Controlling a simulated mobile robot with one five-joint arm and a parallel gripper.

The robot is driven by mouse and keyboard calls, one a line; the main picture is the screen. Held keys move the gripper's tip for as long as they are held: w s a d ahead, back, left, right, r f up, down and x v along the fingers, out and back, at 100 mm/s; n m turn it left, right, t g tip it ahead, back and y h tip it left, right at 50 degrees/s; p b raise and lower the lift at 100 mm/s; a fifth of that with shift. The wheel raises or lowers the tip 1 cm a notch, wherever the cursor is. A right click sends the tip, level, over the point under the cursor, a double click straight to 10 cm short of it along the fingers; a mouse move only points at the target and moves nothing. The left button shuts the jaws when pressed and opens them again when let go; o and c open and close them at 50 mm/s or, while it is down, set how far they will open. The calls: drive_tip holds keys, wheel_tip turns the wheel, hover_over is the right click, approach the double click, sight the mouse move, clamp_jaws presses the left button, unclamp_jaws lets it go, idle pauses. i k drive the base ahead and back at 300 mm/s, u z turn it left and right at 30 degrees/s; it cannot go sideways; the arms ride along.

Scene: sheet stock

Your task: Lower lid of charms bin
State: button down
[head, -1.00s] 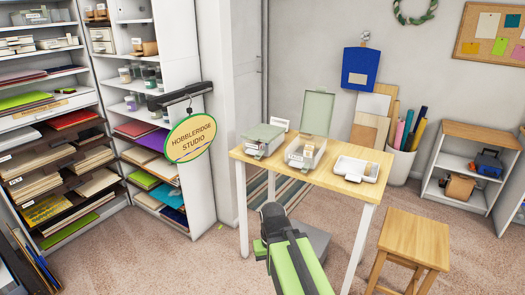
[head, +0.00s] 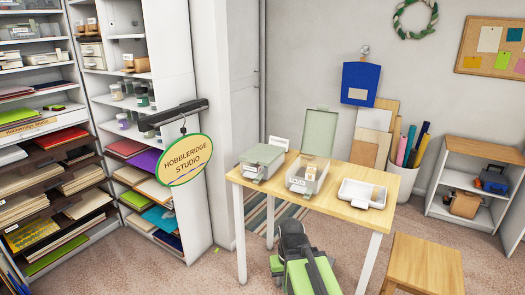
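A clear bin (head: 304,179) stands in the middle of the small wooden table with its pale green lid (head: 320,131) raised upright at the back. Small pale items show inside it. It is the only bin here with a lid up; its label is too small to read, so I cannot confirm it is the charms bin. A similar bin (head: 259,169) to its left has its lid down. Part of my green and dark arm shows below the table's front edge, apart from the bins. My gripper's fingers cannot be seen.
A white tray (head: 367,196) sits right of the open bin on the wooden table (head: 333,205). A stool (head: 425,264) stands front right. A hanging oval sign (head: 184,160) and filled shelves are at left.

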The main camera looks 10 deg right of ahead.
sight(264, 155)
drive_tip(key=u, duration=0.15)
drive_tip(key=i, duration=0.85)
drive_tip(key=u, duration=0.6)
drive_tip(key=i, duration=0.6)
drive_tip(key=u, duration=0.45)
